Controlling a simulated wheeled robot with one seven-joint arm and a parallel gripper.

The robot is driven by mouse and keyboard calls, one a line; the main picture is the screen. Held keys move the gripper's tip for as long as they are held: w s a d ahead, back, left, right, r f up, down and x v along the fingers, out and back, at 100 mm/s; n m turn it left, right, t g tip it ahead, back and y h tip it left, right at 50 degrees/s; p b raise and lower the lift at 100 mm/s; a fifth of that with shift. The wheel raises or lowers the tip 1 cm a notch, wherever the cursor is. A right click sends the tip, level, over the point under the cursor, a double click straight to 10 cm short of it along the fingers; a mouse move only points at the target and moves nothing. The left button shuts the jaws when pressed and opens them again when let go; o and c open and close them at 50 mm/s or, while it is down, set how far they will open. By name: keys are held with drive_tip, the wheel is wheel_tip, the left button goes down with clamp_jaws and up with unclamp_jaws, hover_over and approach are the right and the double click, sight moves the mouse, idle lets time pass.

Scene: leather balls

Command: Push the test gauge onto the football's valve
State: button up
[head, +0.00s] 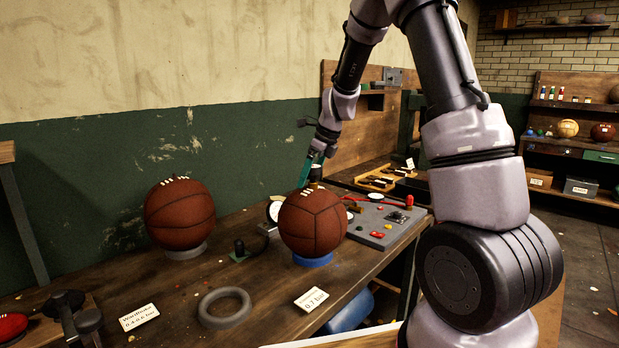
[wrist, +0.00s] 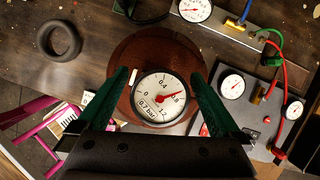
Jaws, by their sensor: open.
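The football is a brown laced ball (head: 313,222) on a blue ring at the bench's front; it also shows in the wrist view (wrist: 138,50). The test gauge (wrist: 160,98) has a round white dial and a red needle pointing near 0.8. In the wrist view it appears over the ball, between the green fingers of my gripper (wrist: 160,75). The fingers are open, with a narrow gap on each side of the dial. In the head view my gripper (head: 312,172) is just above the ball's top. The valve and the gauge's lower end are hidden.
A second brown ball (head: 180,213) stands on a grey ring at the left. An empty grey ring (head: 224,307) and a card (head: 311,299) lie in front. A grey panel (head: 376,238) with gauges and hoses lies close on the right. Another white dial (head: 274,212) stands behind the football.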

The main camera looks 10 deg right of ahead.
drive_tip(key=v, duration=1)
drive_tip(key=shift+r, duration=0.2)
drive_tip(key=s+d+r+n+t, duration=0.1)
drive_tip(key=s+r+n, duration=0.45)
drive_tip(key=s, duration=0.25)
drive_tip(key=s+d+r+n+t, duration=0.1)
drive_tip(key=s+r+n, duration=0.3)
drive_tip(key=s+n, duration=0.25)
drive_tip(key=s+d+n+t+h, duration=0.1)
drive_tip(key=s+n+t, duration=0.1)
drive_tip(key=s+n, duration=0.7)
drive_tip(key=s, duration=0.4)
drive_tip(key=shift+s+d+n, duration=0.3)
drive_tip(key=shift+s+n, duration=0.05)
drive_tip(key=shift+n, duration=0.05)
